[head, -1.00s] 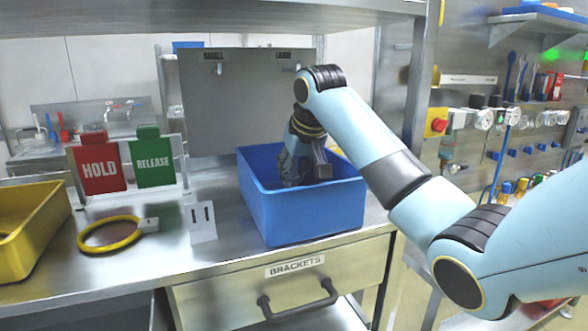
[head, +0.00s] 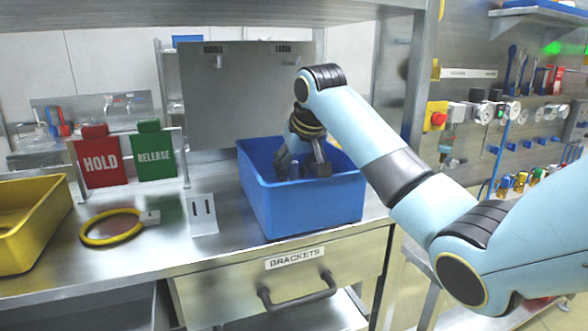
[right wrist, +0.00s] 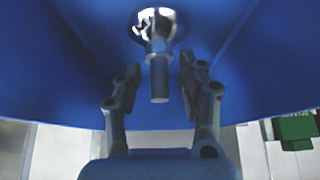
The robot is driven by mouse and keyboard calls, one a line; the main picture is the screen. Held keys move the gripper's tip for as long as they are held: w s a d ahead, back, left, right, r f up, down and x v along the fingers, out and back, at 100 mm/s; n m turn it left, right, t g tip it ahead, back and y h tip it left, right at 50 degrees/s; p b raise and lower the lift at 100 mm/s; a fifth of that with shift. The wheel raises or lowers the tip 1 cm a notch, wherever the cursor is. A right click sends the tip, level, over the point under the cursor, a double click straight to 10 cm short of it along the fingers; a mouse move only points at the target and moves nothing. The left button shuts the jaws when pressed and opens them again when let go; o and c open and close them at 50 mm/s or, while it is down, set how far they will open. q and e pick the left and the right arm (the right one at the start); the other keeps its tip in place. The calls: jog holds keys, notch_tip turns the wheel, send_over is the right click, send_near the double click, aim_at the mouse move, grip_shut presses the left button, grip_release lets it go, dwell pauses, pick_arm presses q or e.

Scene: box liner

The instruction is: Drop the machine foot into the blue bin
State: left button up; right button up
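The blue bin (head: 305,212) stands on the steel bench, above the brackets drawer. My right gripper (head: 301,172) reaches down into it from above, with its fingers spread. The machine foot has a shiny round base and a grey stud. In the right wrist view the foot (right wrist: 158,50) is inside the bin, its stud between the open fingertips (right wrist: 158,78) with a gap on both sides. In the head view only a small grey part of the foot (head: 293,171) shows between the fingers; the bin's front wall hides the lower part. My left gripper is not in view.
A yellow bin (head: 35,228) stands at the left edge. A yellow ring with a tag (head: 110,238) and a slotted metal bracket (head: 202,213) lie between the bins. Red HOLD (head: 99,160) and green RELEASE (head: 154,156) signs stand behind. A grey panel (head: 240,105) rises behind the blue bin.

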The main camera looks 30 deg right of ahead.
aim_at(296, 163)
jog(key=shift+s+f, duration=0.1)
jog(key=shift+s, duration=0.05)
jog(key=b+v, duration=0.1)
jog(key=v, duration=0.6)
jog(key=shift+r+b, duration=0.2)
jog(key=shift+b, duration=0.15)
jog(key=shift+r, duration=0.3)
